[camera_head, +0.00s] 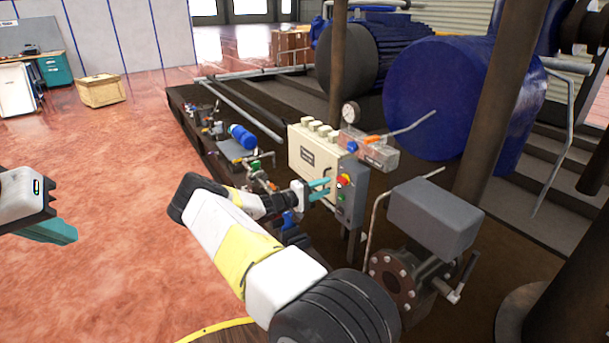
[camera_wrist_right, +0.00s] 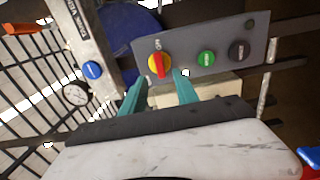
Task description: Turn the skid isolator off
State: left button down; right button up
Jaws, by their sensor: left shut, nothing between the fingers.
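The skid isolator is a red and yellow rotary knob (camera_wrist_right: 158,66) on the grey side panel (camera_wrist_right: 222,44) of a control box. In the head view the knob (camera_head: 343,181) is on the near right side of the cream box (camera_head: 314,158). My right gripper (camera_wrist_right: 160,82) is open, with its teal fingers apart and their tips close to the knob, one toward each side. I cannot tell whether they touch it. In the head view my right gripper (camera_head: 321,188) reaches the panel from the left. My left gripper (camera_head: 66,234) is shut and empty at the left edge.
A green button (camera_wrist_right: 205,58) and a black button (camera_wrist_right: 239,50) sit beside the knob. A grey valve actuator (camera_head: 435,215) stands near right of the box. A pressure gauge (camera_head: 350,113) and pipework are behind. Open red floor (camera_head: 120,160) lies left.

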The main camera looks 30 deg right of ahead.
aim_at(340, 181)
jog(key=d, duration=0.7)
jog(key=shift+w, duration=0.25)
grip_shut()
